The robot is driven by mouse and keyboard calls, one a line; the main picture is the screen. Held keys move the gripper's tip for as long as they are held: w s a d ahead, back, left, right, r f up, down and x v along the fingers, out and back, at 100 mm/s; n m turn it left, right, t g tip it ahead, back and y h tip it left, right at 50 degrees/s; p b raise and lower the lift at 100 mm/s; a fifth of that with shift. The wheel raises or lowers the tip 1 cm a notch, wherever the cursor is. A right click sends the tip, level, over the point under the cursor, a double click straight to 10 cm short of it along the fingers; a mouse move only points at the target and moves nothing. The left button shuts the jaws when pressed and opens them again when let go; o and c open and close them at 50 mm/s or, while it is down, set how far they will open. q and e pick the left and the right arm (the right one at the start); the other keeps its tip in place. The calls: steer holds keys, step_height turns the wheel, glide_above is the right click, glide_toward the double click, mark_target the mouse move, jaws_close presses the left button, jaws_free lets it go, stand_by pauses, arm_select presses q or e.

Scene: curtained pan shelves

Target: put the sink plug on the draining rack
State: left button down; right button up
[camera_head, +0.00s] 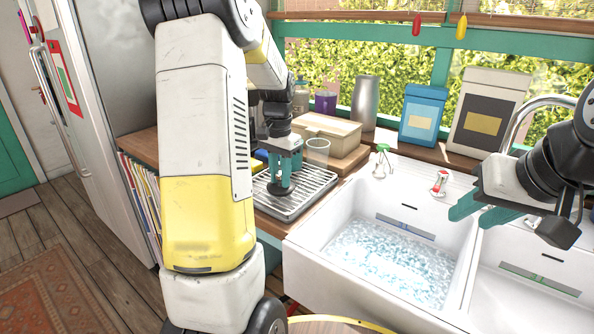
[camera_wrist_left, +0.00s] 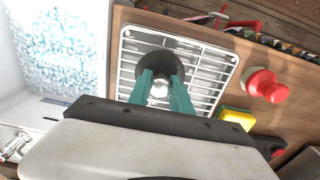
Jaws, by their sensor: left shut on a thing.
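The sink plug is a dark round disc with a silver knob. In the left wrist view the plug (camera_wrist_left: 153,65) lies over the bars of the draining rack (camera_wrist_left: 209,73), and the knob is between my left gripper's teal fingers (camera_wrist_left: 160,88). In the head view my left gripper (camera_head: 284,178) is shut on the plug (camera_head: 280,191), low over the draining rack (camera_head: 318,185). I cannot tell whether the plug touches the bars. My right gripper (camera_head: 478,213) is open and empty over the divider between the sink basins.
The left basin (camera_head: 300,242) holds foamy water. A glass (camera_head: 317,150) and wooden box (camera_head: 320,130) stand behind the rack. A yellow sponge (camera_wrist_left: 237,117) and a red knobbed object (camera_wrist_left: 265,86) are beside the rack. Taps line the sink's back.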

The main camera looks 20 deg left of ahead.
arm_select(q)
steer(key=shift+f, duration=0.55)
steer(key=shift+f, duration=0.2)
steer(key=c, duration=1.1)
jaws_free()
steer(key=c, duration=0.4)
steer(key=shift+r, duration=7.45)
